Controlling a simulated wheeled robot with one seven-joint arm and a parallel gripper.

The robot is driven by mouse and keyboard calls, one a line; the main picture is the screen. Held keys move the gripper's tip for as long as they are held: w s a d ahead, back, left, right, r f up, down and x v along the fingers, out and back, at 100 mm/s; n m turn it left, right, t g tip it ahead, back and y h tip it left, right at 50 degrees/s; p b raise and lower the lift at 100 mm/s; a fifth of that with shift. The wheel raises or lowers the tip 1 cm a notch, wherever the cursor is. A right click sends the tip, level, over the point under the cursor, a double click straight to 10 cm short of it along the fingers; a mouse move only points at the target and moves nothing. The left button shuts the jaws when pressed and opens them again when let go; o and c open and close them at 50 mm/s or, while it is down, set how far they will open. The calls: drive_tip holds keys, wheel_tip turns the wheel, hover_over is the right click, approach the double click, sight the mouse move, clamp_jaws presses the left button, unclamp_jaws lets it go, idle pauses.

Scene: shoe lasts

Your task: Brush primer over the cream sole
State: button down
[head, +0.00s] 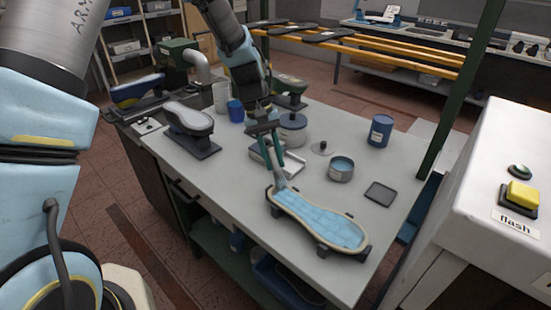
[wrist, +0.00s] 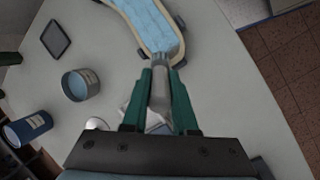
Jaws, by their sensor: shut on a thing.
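The sole (head: 322,222) lies on the bench in the head view, on a holder with dark clamps. Its cream rim shows around a top face covered in light blue patches. Its near end shows at the top of the wrist view (wrist: 152,22). My gripper (head: 270,150) is shut on a brush, with one green finger on each side of it in the wrist view (wrist: 159,88). The brush (wrist: 160,85) points down, and its bristles are at the narrow end of the sole; they appear to touch it. An open tin of blue liquid (head: 341,169) stands behind the sole.
A dark flat pad (head: 380,194) lies right of the tin, and a blue can (head: 380,131) stands farther back. A metal tray (head: 290,163) is beside the brush. A grey shoe form (head: 190,125) stands at left. A white flash unit (head: 500,190) is at right.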

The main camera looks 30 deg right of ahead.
wheel_tip(320, 180, up, 3)
drive_tip(key=shift+s+f+p, duration=0.1)
drive_tip(key=shift+p, duration=0.55)
drive_tip(key=shift+r+p, duration=0.3)
drive_tip(key=shift+r, duration=2.3)
